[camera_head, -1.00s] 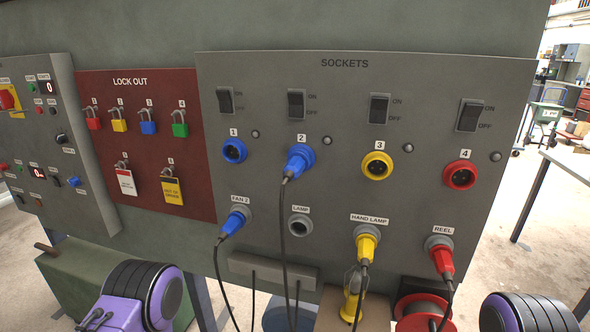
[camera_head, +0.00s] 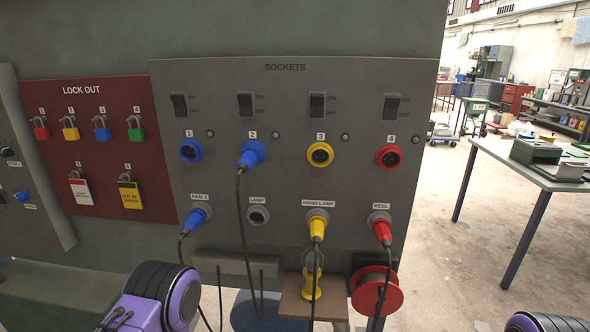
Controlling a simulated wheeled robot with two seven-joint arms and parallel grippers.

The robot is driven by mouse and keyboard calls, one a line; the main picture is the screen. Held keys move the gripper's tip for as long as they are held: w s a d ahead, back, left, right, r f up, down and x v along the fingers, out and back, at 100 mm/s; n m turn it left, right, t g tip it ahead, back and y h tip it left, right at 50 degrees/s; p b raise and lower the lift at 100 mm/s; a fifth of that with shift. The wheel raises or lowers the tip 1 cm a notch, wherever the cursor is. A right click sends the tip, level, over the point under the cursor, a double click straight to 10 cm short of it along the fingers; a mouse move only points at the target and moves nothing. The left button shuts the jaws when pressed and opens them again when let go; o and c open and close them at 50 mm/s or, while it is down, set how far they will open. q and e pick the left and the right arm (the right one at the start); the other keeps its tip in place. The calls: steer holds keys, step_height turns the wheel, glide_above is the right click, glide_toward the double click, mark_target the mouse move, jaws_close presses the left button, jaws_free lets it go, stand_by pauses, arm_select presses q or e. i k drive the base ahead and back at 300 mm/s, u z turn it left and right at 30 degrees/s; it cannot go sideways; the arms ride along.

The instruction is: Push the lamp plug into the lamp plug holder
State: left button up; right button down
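A blue plug (camera_head: 252,154) with a dark cable sits in socket 2 on the grey sockets panel (camera_head: 290,222). It looks like the lamp plug, but its cable carries no readable label. The grey round lamp plug holder (camera_head: 258,215), under the LAMP label, is empty and lies just below and right of that plug. Purple and black parts of my arms show at the bottom left and bottom right edges. Neither of my grippers shows.
Blue FAN 2 (camera_head: 195,219), yellow HAND LAMP (camera_head: 316,228) and red REEL (camera_head: 382,231) plugs sit in the lower row. Sockets 1 (camera_head: 191,151), 3 (camera_head: 320,154) and 4 (camera_head: 388,156) are empty. A table (camera_head: 540,172) stands right, with open floor before it.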

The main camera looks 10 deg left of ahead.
mark_target(250, 157)
steer(key=z, duration=0.8)
steer(key=k, duration=1.1)
steer(key=z, duration=0.75)
steer(key=i, duration=0.75)
steer(key=u, duration=0.65)
steer(key=i, duration=1.15)
steer(key=u, duration=1.55)
steer(key=i, duration=0.3)
steer(key=u, duration=0.2)
